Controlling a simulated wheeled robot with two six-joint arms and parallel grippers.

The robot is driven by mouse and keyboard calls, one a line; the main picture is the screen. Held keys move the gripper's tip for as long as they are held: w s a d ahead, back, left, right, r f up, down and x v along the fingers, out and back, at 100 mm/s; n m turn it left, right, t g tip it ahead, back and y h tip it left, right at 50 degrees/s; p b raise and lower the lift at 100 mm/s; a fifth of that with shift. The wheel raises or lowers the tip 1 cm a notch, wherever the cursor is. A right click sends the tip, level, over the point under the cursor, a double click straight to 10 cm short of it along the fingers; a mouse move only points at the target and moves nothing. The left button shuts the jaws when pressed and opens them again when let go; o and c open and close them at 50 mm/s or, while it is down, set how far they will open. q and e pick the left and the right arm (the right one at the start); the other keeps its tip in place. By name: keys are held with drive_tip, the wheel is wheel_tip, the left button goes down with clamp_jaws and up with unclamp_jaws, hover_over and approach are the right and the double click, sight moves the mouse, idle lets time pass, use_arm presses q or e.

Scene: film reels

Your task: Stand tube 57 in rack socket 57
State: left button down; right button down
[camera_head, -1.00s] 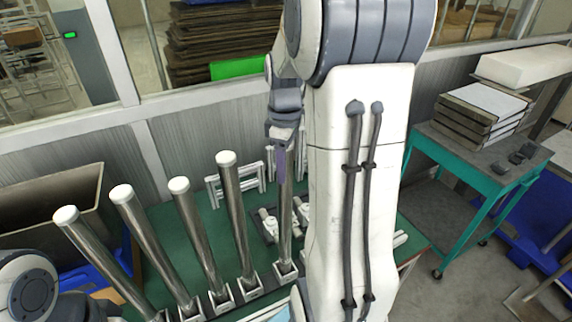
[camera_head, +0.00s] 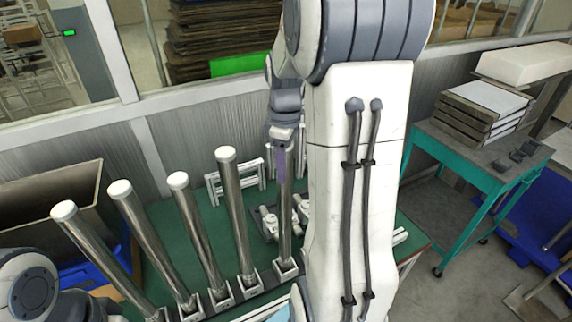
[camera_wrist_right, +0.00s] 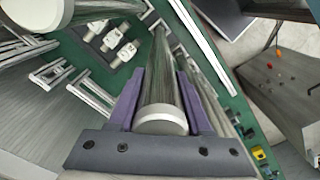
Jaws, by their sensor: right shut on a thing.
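My right gripper (camera_head: 283,160) has purple fingers and is shut on a shiny metal tube (camera_head: 287,205) near its top. The tube is nearly upright, and its lower end meets a pale square socket (camera_head: 287,271) of the rack; I cannot tell how deep it sits. In the right wrist view the tube (camera_wrist_right: 163,95) lies between the two purple fingers (camera_wrist_right: 160,88), its white cap (camera_wrist_right: 161,125) towards the camera. No number is readable on tube or socket. My left gripper is out of view; only part of that arm shows at lower left.
Several white-capped tubes (camera_head: 235,210) stand in a row of sockets left of the held tube. White metal frames (camera_head: 222,185) and small fittings (camera_head: 268,222) lie on the green bench behind. A brown bin (camera_head: 55,190) stands at left, a teal cart (camera_head: 470,170) at right.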

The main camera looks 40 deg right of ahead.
drive_tip(key=c, duration=0.6)
unclamp_jaws()
wheel_tip(320, 180, up, 11)
drive_tip(key=p, duration=1)
drive_tip(key=shift+f, duration=0.1)
